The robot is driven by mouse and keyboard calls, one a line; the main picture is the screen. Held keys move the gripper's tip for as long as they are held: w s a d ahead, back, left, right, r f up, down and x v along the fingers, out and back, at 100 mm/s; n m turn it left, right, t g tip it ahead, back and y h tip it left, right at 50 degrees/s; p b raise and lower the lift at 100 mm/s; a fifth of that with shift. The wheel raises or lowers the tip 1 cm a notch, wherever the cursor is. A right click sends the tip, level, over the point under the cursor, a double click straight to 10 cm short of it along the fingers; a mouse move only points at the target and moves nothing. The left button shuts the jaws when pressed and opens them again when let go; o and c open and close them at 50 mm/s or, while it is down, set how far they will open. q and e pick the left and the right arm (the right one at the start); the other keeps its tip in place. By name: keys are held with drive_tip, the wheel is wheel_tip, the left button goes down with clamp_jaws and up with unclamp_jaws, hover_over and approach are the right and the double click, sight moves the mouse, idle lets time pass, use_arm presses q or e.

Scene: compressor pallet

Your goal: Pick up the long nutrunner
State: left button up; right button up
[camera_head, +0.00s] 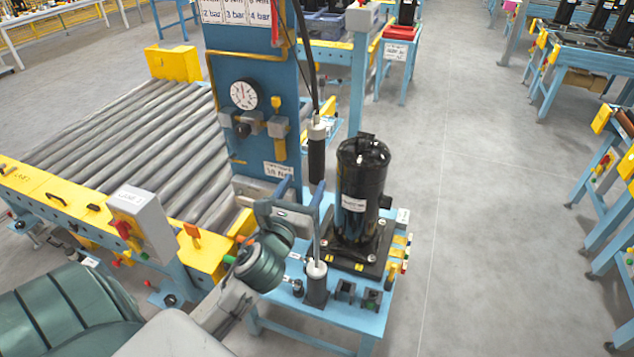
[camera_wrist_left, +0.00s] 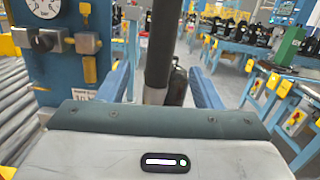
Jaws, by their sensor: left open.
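The long nutrunner (camera_head: 316,157) stands upright on the blue table, with a black grip, a pale top on a black cable and a thin grey shaft running down into a dark holder (camera_head: 317,291). My left gripper (camera_head: 304,188) is open, with its blue fingers at the nutrunner just below the black grip. In the left wrist view the nutrunner (camera_wrist_left: 161,48) rises between the two spread fingers (camera_wrist_left: 160,88); whether either finger touches it I cannot tell. My right gripper is not in view.
A black compressor (camera_head: 362,190) stands on a dark base close right of the nutrunner. A blue panel with a gauge (camera_head: 244,94) rises behind left. A roller conveyor (camera_head: 140,135) lies to the left. Small black sockets (camera_head: 345,291) sit at the table's front.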

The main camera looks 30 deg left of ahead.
sight(313, 158)
use_arm(q)
drive_tip(key=shift+w+a+r+m+p, duration=0.1)
drive_tip(key=shift+w+r+m+p, duration=0.1)
drive_tip(key=shift+r, duration=0.45)
drive_tip(key=shift+w+r+m+p, duration=0.2)
drive_tip(key=shift+r, duration=0.4)
drive_tip(key=p+x, duration=0.1)
drive_tip(key=x, duration=0.2)
drive_tip(key=shift+w+f, duration=0.1)
drive_tip(key=shift+w, duration=0.3)
drive_tip(key=p+x, duration=0.1)
drive_tip(key=x, duration=0.1)
drive_tip(key=p+x, duration=0.1)
drive_tip(key=x, duration=0.1)
drive_tip(key=shift+w+a+r, duration=0.1)
drive_tip(key=shift+w+r, duration=0.2)
drive_tip(key=shift+w+a+f, duration=0.1)
drive_tip(key=shift+w+f, duration=0.05)
drive_tip(key=shift+w, duration=0.35)
drive_tip(key=shift+s, duration=0.1)
clamp_jaws()
